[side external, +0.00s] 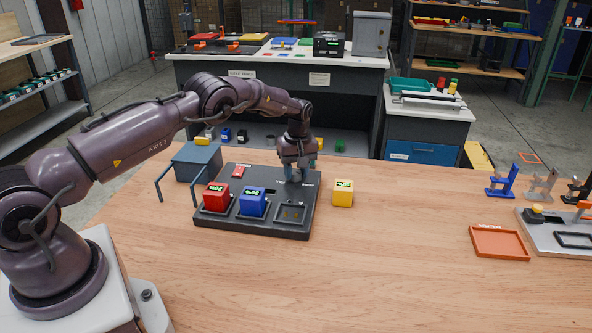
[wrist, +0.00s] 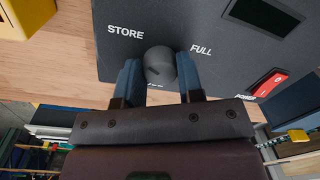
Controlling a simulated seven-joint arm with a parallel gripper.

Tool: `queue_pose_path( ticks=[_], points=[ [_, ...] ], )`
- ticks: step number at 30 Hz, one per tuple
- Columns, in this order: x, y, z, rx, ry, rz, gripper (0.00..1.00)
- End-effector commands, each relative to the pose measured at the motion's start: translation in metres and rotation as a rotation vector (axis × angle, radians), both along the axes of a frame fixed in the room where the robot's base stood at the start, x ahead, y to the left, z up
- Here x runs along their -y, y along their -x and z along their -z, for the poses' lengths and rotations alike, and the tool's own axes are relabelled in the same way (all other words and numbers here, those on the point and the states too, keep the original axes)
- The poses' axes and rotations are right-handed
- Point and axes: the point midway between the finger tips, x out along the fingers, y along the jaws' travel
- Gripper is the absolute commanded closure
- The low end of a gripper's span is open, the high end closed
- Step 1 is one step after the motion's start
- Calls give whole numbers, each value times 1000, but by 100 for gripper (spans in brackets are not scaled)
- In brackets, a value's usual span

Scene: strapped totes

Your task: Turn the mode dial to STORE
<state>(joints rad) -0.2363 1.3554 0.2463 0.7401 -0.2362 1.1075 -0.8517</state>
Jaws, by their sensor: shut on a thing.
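The mode dial (wrist: 160,64) is a round dark grey knob on a dark panel (wrist: 125,55), seen in the wrist view. STORE is printed to its upper left and FULL to its upper right; a third label below it is mostly hidden. A dark mark shows on the knob, but I cannot tell its setting for sure. My gripper (wrist: 159,76) is shut on the dial, one blue-grey finger on each side. In the side view my gripper (side external: 291,175) points down at the back right of the panel (side external: 213,221) and hides the dial.
A red cube (side external: 216,198) and a blue cube (side external: 252,203) sit in panel recesses beside an empty one (side external: 291,214). A yellow cube (side external: 343,194) stands right of the panel. A red power switch (wrist: 267,83) lies right of the dial. The table's front middle is clear.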

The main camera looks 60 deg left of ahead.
Motion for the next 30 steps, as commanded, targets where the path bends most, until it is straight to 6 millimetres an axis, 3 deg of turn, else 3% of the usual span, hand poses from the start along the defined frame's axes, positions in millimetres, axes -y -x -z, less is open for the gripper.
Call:
queue_pose_path(
  ticks=[6,7,10,21,26,30],
  points=[
    [-1,0,-1,-1,0,-2,89],
    [-1,0,-1,-1,0,-2,63],
    [-1,0,-1,-1,0,-2,40],
    [0,-1,-6,1,-1,0,40],
    [0,-2,-33,4,-1,0,40],
    [1,-4,-65,6,-1,-1,40]
  ],
)
